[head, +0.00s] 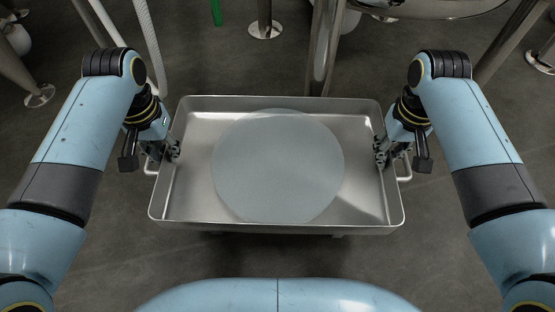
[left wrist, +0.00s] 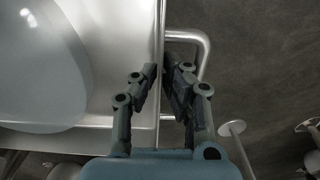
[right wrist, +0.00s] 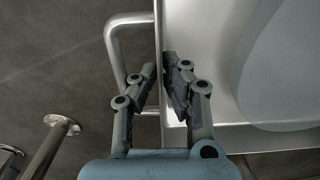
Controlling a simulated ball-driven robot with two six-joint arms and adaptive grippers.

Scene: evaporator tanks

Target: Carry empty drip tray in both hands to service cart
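The drip tray (head: 365,200) is a wide, shallow metal pan, roughly level in front of my body. A pale round patch (head: 278,165) shows on its floor; I cannot tell whether it is a reflection. Nothing else is in the tray. My left gripper (head: 174,150) is shut on the tray's left side wall, one finger inside and one outside, beside a bar handle (left wrist: 205,55). My right gripper (head: 381,150) is shut on the right side wall the same way, beside the other handle (right wrist: 112,50). The service cart is not recognizable in these views.
Metal legs with round feet (head: 265,30) stand on the dark floor beyond the tray. A thick steel post (head: 322,50) rises just behind its far edge. A pale hose (head: 150,45) hangs at the back left. Part of a tank (head: 430,8) shows at top right.

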